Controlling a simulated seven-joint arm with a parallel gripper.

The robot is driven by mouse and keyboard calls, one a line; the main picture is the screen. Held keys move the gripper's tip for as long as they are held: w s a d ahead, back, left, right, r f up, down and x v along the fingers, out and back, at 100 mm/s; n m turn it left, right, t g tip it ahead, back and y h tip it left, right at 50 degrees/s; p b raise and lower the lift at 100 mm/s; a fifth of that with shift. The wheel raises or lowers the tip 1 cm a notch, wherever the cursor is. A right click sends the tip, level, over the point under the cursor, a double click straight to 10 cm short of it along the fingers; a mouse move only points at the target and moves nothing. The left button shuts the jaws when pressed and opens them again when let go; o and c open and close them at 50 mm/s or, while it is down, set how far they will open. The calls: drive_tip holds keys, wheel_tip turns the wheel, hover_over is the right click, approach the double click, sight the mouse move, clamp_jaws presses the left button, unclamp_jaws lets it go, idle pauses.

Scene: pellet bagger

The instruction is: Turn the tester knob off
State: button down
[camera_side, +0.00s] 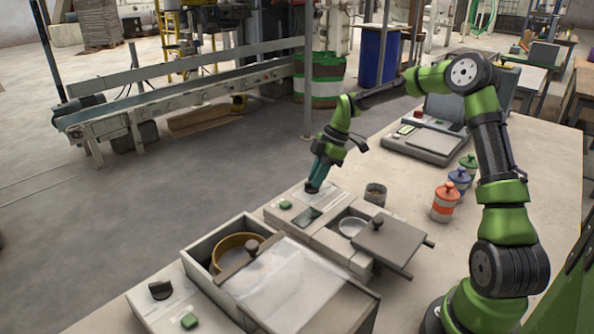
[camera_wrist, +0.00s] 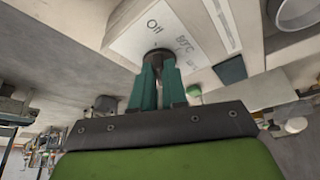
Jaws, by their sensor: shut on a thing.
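My gripper (camera_side: 313,188) points down at the far left corner of the pale unit (camera_side: 272,211) on the table. In the wrist view its teal fingers (camera_wrist: 160,62) are shut on a dark round knob (camera_wrist: 157,53). The knob sits on a white panel (camera_wrist: 128,38) printed "Off" and "80°C", with further small print that I cannot read. The fingers hide much of the knob, and I cannot tell which mark it points to. A green button (camera_side: 285,204) and a dark display (camera_side: 309,216) are beside it on the panel.
Nearer stands another unit with a black knob (camera_side: 160,290) and a yellow-brown bowl (camera_side: 232,246).

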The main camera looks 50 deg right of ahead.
drive_tip(key=shift+s+f, duration=0.1)
drive_tip(key=c, duration=1.2)
unclamp_jaws()
drive_tip(key=shift+o, duration=0.2)
drive_tip(key=v, duration=1.7)
